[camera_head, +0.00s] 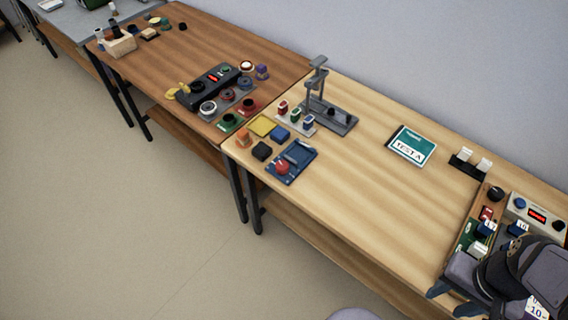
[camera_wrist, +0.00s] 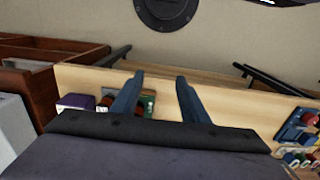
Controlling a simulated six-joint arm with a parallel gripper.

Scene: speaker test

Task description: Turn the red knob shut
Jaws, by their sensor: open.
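A red round knob (camera_head: 282,168) sits on a blue fixture (camera_head: 299,154) near the front left corner of the light wooden table. In the wrist view, a blue fixture with a red part (camera_wrist: 308,118) shows at the right edge, too small to read its setting. My gripper (camera_head: 453,300) is at the lower right in the head view, far to the right of the knob, by the table's front edge. In the wrist view, its two dark blue fingers (camera_wrist: 160,80) stand apart with nothing between them.
A grey stand (camera_head: 328,115), yellow block (camera_head: 262,125) and dark block (camera_head: 261,151) stand near the knob. A teal-and-white box (camera_head: 411,145) lies mid-table. A box with a red display (camera_head: 537,215) stands near my arm. The table's middle front is clear.

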